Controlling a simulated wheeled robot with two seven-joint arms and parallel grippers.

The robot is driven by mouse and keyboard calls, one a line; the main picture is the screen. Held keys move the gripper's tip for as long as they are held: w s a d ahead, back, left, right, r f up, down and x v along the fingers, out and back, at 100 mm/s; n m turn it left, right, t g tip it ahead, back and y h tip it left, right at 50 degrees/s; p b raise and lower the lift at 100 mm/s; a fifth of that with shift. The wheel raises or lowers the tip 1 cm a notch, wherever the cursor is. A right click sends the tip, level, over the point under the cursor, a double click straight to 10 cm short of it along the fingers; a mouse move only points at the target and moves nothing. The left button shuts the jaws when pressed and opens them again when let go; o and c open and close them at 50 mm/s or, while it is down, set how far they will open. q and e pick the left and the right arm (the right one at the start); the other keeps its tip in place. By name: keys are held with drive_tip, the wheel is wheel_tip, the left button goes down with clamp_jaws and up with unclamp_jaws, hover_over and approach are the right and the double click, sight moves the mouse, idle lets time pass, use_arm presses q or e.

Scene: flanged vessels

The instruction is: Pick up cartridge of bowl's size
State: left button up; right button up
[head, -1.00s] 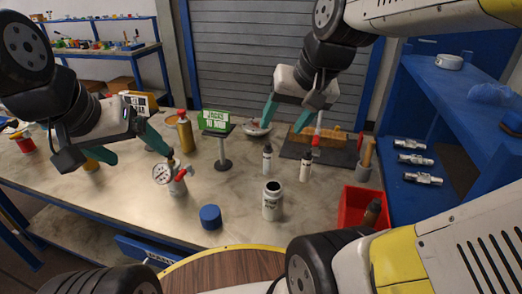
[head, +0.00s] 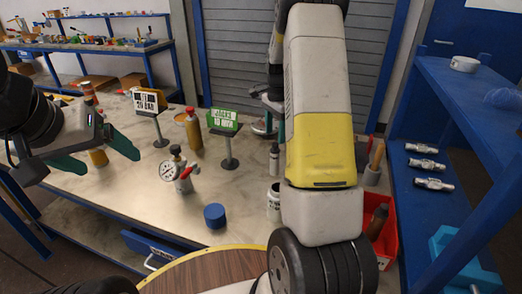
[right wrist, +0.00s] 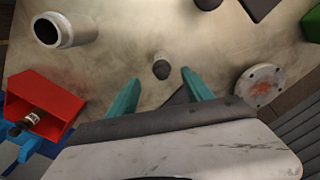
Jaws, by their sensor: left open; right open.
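Three silver fittings, which may be the cartridges, lie in a row on the blue shelf at the right: the far one (head: 422,148), the middle one (head: 427,164) and the near one (head: 434,184). A round grey flanged dish, perhaps the bowl (right wrist: 258,87), sits right of my right gripper in the right wrist view; in the head view it is mostly hidden. My right gripper (right wrist: 160,90) is open over the table, with a dark-capped small bottle (right wrist: 161,68) beyond its fingertips. My left gripper (head: 111,163) is open and empty at the table's left.
A white open jar (head: 273,202) and a red bin (head: 388,240) are partly behind my right arm. A blue tray (head: 455,255) is at lower right.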

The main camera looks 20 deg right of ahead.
sight(275, 151)
drive_tip(key=shift+w+d+f, duration=0.1)
drive_tip(key=shift+d+f, duration=0.05)
drive_tip(key=shift+f, duration=0.35)
wheel_tip(275, 151, down, 8)
drive_tip(key=shift+w+r, duration=0.1)
drive_tip(key=shift+r, duration=0.05)
clamp_jaws()
